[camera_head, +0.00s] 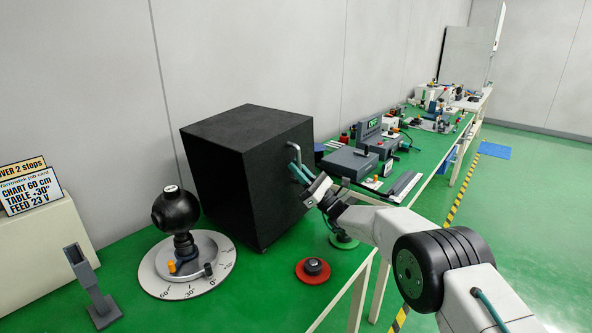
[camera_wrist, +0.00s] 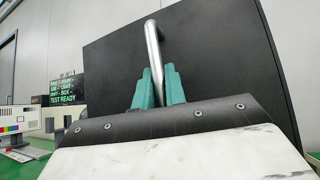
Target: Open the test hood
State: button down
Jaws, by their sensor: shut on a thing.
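The test hood is a large black box (camera_head: 222,172) on the green bench in the head view. Its dark front face fills much of the wrist view (camera_wrist: 220,70). A silver bar handle (camera_head: 299,143) stands out from that face, and it also shows in the wrist view (camera_wrist: 153,45). My gripper (camera_head: 297,172) is at the handle, its teal fingers (camera_wrist: 159,88) on either side of the bar and shut on it. The lower part of the handle is hidden behind the fingers and wrist. The hood's bottom edge appears slightly tilted against the bench in the head view.
A black ball-headed gimbal (camera_head: 176,212) stands on a marked round dial left of the hood. A red disc with a black knob (camera_head: 313,270) lies in front. Grey instruments (camera_head: 348,163) stand behind to the right. A grey stand (camera_head: 91,288) and job card (camera_head: 31,190) are at left.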

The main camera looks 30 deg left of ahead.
jog(key=shift+w+d+f, duration=0.1)
jog(key=shift+w+d, duration=0.05)
jog(key=shift+d, duration=0.05)
jog(key=c, duration=1.7)
grip_release()
jog(key=shift+d, duration=0.2)
jog(key=shift+a, duration=0.25)
jog(key=shift+v, duration=3.8)
